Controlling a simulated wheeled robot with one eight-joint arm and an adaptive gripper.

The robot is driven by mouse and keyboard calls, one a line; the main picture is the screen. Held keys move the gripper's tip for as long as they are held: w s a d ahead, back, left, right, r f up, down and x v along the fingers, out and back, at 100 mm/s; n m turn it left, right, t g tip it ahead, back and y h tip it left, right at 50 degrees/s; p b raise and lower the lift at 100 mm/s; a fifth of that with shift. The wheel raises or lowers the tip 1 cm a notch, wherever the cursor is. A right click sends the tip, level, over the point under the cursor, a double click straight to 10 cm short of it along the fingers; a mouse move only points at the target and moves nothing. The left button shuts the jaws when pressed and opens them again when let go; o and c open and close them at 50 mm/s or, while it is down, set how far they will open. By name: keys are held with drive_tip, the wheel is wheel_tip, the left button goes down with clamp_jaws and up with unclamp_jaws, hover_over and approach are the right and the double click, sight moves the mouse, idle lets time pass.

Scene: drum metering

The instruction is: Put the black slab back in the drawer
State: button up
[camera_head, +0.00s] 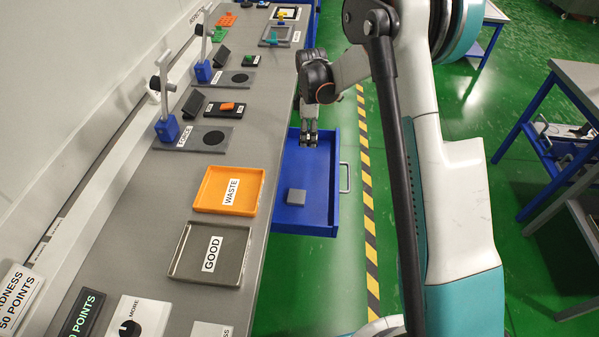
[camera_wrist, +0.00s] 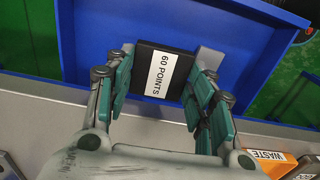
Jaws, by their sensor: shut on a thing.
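The black slab (camera_wrist: 148,57) carries a white "60 POINTS" label and sits between my fingers in the wrist view. My gripper (camera_head: 308,140) is shut on it. The blue drawer (camera_head: 318,200) is pulled out from the bench in the head view. My gripper is over the drawer's far part there, and the slab is hard to make out. In the wrist view the drawer's blue floor (camera_wrist: 97,38) lies behind the slab. I cannot tell whether the slab touches the floor.
A grey block (camera_head: 296,196) lies in the drawer's near part; it shows beside the slab in the wrist view (camera_wrist: 209,60). An orange WASTE tray (camera_head: 206,188) and a grey GOOD tray (camera_head: 188,277) stand on the bench beside the drawer. The drawer floor around the block is clear.

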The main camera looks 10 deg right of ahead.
sight(308, 173)
wheel_tip(308, 173, down, 16)
drive_tip(key=b, duration=0.4)
drive_tip(key=shift+f+b, duration=0.2)
drive_tip(key=shift+b, duration=0.15)
drive_tip(key=shift+f, duration=0.1)
drive_tip(key=o, duration=1.1)
drive_tip(key=shift+o, duration=0.2)
